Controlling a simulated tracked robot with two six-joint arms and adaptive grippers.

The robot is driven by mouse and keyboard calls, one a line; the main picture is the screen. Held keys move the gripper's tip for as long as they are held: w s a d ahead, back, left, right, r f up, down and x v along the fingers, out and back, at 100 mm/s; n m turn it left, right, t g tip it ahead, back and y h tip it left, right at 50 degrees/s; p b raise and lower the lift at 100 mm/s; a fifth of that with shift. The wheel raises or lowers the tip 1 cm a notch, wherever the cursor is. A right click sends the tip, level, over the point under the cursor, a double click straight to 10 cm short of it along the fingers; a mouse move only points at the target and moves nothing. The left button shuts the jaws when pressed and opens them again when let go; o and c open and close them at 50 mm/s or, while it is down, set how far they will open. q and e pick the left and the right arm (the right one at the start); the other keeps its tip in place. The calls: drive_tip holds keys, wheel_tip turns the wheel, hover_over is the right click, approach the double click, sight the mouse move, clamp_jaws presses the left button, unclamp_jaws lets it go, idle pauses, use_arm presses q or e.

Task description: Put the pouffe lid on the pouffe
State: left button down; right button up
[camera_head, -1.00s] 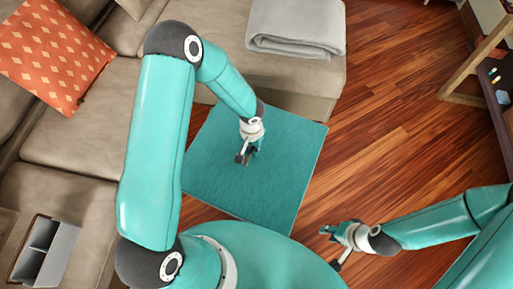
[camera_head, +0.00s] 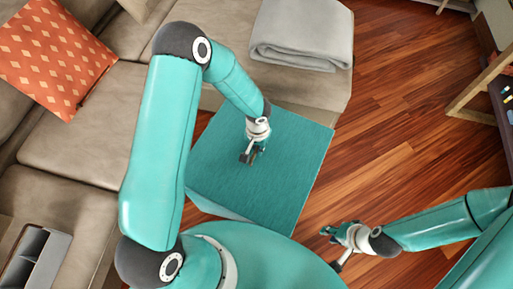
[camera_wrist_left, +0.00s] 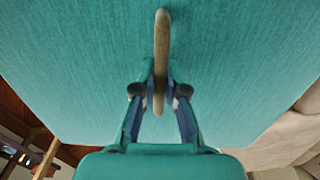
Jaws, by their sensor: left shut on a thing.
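The teal square pouffe lid (camera_head: 285,160) lies flat in the middle of the head view, in front of the sofa. In the left wrist view the lid (camera_wrist_left: 80,60) fills most of the picture, and a tan curved handle (camera_wrist_left: 162,45) stands up from it. My left gripper (camera_head: 249,158) is shut on that handle; its fingers (camera_wrist_left: 160,92) sit on both sides of it. A lighter teal side (camera_head: 215,207) shows below the lid's near left edge; I cannot tell whether it belongs to the pouffe. My right gripper (camera_head: 328,248) is open and empty over the floor.
The beige sofa (camera_head: 75,165) runs along the left and behind the lid, with an orange cushion (camera_head: 52,70) and a folded grey blanket (camera_head: 302,35). A grey divided box (camera_head: 38,262) is at lower left. Wooden floor (camera_head: 400,120) is clear to the right, up to a shelf (camera_head: 470,105).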

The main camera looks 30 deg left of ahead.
use_arm(q)
drive_tip(key=shift+w, duration=0.15)
drive_tip(key=shift+n, duration=0.7)
drive_tip(key=w+a+f+b, duration=0.1)
drive_tip(key=a+f+b, duration=0.1)
drive_tip(key=b, duration=0.3)
drive_tip(key=w+a+f+b, duration=0.1)
drive_tip(key=a+f+b, duration=0.1)
drive_tip(key=b, duration=0.3)
drive_tip(key=w+a+f+b, duration=0.1)
drive_tip(key=a+f+b, duration=0.1)
drive_tip(key=b, duration=0.3)
drive_tip(key=shift+w+a+f, duration=0.15)
drive_tip(key=shift+w+f, duration=0.05)
drive_tip(key=shift+f, duration=0.25)
drive_tip(key=shift+w+a+f, duration=0.1)
drive_tip(key=shift+w+f, duration=0.1)
drive_tip(key=shift+f, duration=0.2)
drive_tip(key=w+a+f+n+b, duration=0.1)
drive_tip(key=a+f+b, duration=0.4)
drive_tip(key=f+b, duration=0.8)
drive_tip(key=shift+w+b, duration=0.2)
drive_tip(key=shift+b, duration=3.5)
drive_tip(key=shift+s+f+b, duration=0.1)
drive_tip(key=shift+f+b, duration=0.5)
drive_tip(key=shift+f, duration=0.35)
